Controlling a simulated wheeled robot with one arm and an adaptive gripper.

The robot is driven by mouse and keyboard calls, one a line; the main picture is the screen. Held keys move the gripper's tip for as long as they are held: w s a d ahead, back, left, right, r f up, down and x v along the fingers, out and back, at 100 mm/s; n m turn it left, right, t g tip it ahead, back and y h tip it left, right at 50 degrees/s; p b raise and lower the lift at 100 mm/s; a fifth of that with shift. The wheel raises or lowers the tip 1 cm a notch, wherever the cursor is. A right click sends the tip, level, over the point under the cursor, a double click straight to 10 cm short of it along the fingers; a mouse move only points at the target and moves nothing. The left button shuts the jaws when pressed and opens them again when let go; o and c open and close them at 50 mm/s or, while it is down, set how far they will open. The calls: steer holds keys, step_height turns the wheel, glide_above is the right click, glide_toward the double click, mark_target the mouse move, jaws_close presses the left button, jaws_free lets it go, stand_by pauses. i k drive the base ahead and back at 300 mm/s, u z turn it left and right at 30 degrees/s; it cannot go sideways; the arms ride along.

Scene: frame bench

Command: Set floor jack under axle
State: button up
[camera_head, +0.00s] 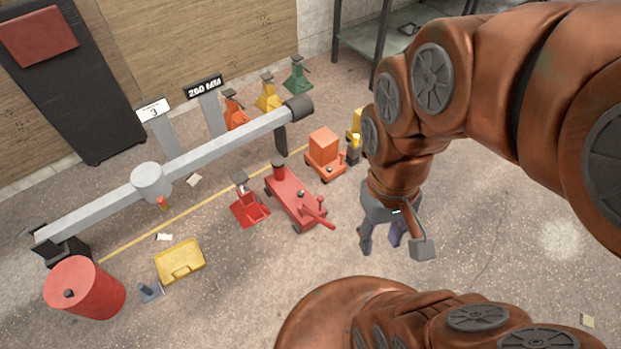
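My gripper (396,247) points down to the right of the jack. Its fingers are spread, with no jack part between them. A small dark purple thing (397,233) shows behind the fingers; I cannot tell what it is.
A red jack stand (248,205) is just left of the jack, and an orange block on a red base (324,153) is behind it. A red drum (84,288) and yellow tray (180,261) lie at lower left. Coloured stands (267,96) line the back. Floor below the jack is clear.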

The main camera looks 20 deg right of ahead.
mark_target(282, 184)
steer(key=k, duration=0.55)
steer(key=u, duration=0.4)
steer(key=i, duration=1.1)
steer(key=u, duration=0.35)
